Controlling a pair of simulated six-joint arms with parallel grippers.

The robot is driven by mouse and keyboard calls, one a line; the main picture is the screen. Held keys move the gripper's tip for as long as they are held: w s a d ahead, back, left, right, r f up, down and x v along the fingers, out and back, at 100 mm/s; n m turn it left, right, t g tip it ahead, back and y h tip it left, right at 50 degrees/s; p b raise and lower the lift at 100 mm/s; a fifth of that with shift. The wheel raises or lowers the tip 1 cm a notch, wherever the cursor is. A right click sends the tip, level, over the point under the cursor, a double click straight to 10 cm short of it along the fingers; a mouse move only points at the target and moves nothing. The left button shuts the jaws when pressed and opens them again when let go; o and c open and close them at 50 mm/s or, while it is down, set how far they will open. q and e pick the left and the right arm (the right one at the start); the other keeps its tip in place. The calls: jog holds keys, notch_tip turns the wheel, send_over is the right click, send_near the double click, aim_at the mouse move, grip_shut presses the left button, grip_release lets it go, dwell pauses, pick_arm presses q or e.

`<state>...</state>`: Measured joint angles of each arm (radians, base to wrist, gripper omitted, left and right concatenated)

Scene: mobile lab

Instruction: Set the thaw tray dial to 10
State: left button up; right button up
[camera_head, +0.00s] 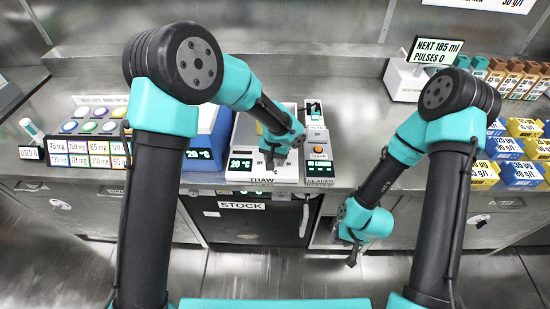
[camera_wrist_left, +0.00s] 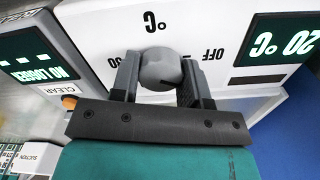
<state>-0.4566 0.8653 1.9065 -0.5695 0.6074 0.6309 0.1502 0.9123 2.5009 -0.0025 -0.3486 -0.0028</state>
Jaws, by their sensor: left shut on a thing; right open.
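The thaw tray (camera_head: 246,133) is a white unit at the middle of the counter, with a THAW label below it. Its dark display (camera_head: 241,162) reads 20 °C, and the display also shows upside down in the left wrist view (camera_wrist_left: 283,44). The grey dial (camera_wrist_left: 160,66) sits on the white front panel, with °C and OFF markings around it. My left gripper (camera_head: 270,163) is at the panel, its fingers (camera_wrist_left: 158,78) shut on the dial from both sides. The dial's pointer is hard to make out. My right gripper (camera_head: 352,259) is open and empty, low in front of the counter.
A reader (camera_head: 319,151) with an orange button and a NO LOGGER display stands right beside the tray. A blue unit (camera_head: 207,138) is on its left. Coloured-lid containers (camera_head: 90,125) stand further left; blue and yellow boxes (camera_head: 505,147) stand at the right. Counter between reader and boxes is clear.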

pick_arm(q)
jog(key=m, duration=0.6)
dwell(0.4)
jog(key=o, duration=0.9)
jog(key=shift+r, duration=0.1)
notch_tip(320, 180, up, 17)
jog(key=shift+r, duration=0.1)
dwell(0.3)
dwell(0.4)
